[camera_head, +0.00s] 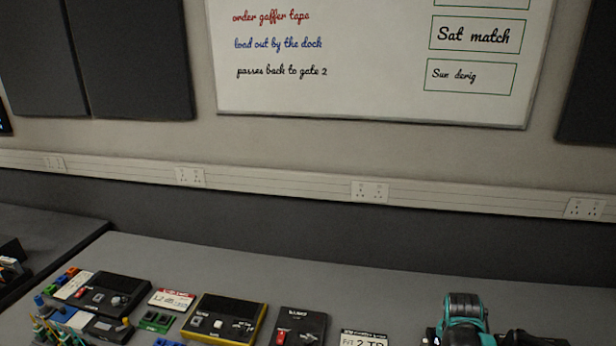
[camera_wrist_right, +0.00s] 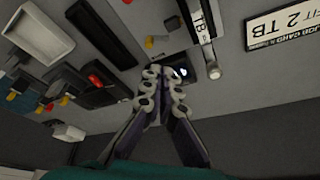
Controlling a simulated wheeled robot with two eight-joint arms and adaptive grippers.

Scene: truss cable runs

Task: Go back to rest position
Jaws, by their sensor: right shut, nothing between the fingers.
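My right gripper (camera_wrist_right: 160,74) shows in the right wrist view with its two fingers together and nothing between them. Its fingertips overlap the view of a small dark device with a bright spot (camera_wrist_right: 184,72); I cannot tell whether they touch it. In the head view a teal and black part of my right arm (camera_head: 465,318) shows at the bottom right, over the table, with its fingers out of frame. My left gripper is not in view.
The grey table (camera_head: 390,290) holds a yellow-edged box (camera_head: 224,318), a black box with a red switch (camera_head: 301,326), a "2 TB" job card (camera_head: 363,339) and several connectors at the left. The table's back strip is clear. A whiteboard (camera_head: 370,60) hangs behind.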

